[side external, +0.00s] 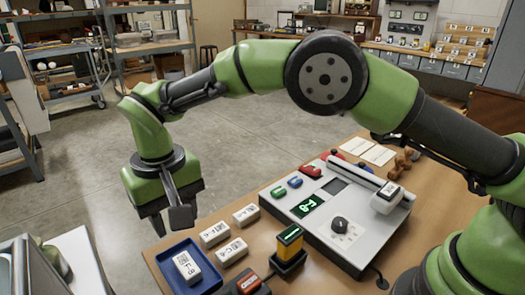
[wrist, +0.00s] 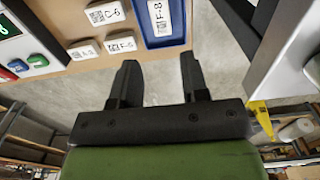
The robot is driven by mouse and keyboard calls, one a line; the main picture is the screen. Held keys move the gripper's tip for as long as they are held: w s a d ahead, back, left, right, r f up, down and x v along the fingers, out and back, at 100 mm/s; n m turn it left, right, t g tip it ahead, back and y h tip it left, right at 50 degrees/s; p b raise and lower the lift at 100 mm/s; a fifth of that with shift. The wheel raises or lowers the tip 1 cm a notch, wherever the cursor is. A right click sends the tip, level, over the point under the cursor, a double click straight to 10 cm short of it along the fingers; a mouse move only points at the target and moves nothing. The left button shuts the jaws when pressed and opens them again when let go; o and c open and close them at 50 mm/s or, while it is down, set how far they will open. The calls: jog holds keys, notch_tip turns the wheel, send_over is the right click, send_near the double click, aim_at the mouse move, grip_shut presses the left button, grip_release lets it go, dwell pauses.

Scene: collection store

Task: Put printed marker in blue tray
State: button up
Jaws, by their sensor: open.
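A blue tray (side external: 208,270) lies at the near left edge of the brown table. A white printed marker (side external: 187,268) lies flat inside it. In the wrist view the marker (wrist: 158,16) reads F-8 and lies within the blue tray (wrist: 165,42). My gripper (side external: 170,220) is open and empty, above and behind the tray near the table edge. The marker is apart from the fingers. The wrist view shows both fingers of my gripper (wrist: 159,65) spread over bare floor, with nothing between them.
Several other white labelled blocks (side external: 214,234) lie right of the tray. A grey console (side external: 310,230) with a green display, a black knob and a white block (side external: 386,198) stands farther right.

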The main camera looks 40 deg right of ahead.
jog(key=s+d+r+m+t+y, duration=0.1)
jog(key=s+d+r+t, duration=0.15)
jog(key=d+r, duration=0.55)
jog(key=s+d+r+m+t+y, duration=0.1)
jog(key=s+d+r, duration=0.3)
jog(key=r, duration=0.6)
jog(key=s+d+m+t, duration=0.1)
jog(key=s+d+t, duration=0.1)
jog(key=s+d, duration=0.3)
jog(key=s+d+m+t, duration=0.1)
jog(key=s+d, duration=0.3)
jog(key=s, duration=0.6)
jog(key=shift+d+t, duration=0.35)
jog(key=shift+d, duration=0.05)
jog(key=shift+f, duration=0.1)
